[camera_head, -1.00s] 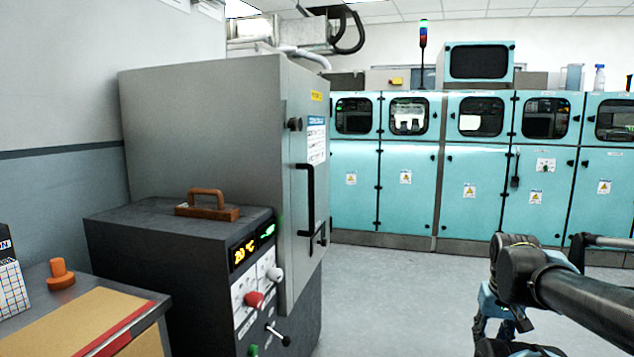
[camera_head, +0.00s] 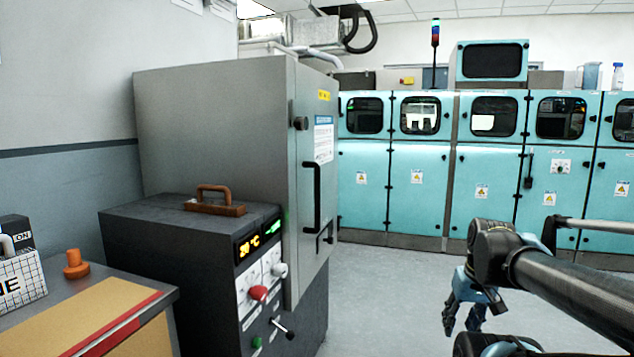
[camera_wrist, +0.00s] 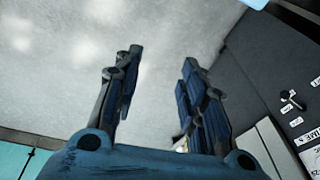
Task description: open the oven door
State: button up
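The grey oven (camera_head: 215,130) stands at the left of the head view. Its door (camera_head: 313,180) faces right and appears closed, with a black vertical handle (camera_head: 312,197) on it. A dark control unit (camera_head: 170,250) sits in front and below, with an orange temperature display, a red knob and a lever. My gripper (camera_head: 462,322) hangs at the lower right, well apart from the handle. In the wrist view its two blue fingers (camera_wrist: 160,85) are spread with nothing between them. The oven handle is not visible in the wrist view.
A table (camera_head: 95,310) with an orange knob-like object (camera_head: 75,265) and a patterned box (camera_head: 20,280) is at lower left. A brown handle block (camera_head: 213,203) lies on the dark unit. Turquoise cabinets (camera_head: 420,185) line the back. Floor (camera_head: 385,290) between oven and gripper is clear.

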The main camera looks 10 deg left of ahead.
jog(key=w+a+r+n+g+y, duration=0.1)
jog(key=w+a+r+n+y, duration=0.4)
jog(key=w+a+r, duration=0.5)
jog(key=n+g+y, duration=0.3)
jog(key=n+y, duration=0.9)
jog(key=n, duration=0.1)
send_near(317, 178)
jog(key=a, duration=1)
jog(key=shift+w+a+f, duration=0.1)
jog(key=shift+a, duration=0.05)
jog(key=shift+c, duration=0.3)
grip_shut()
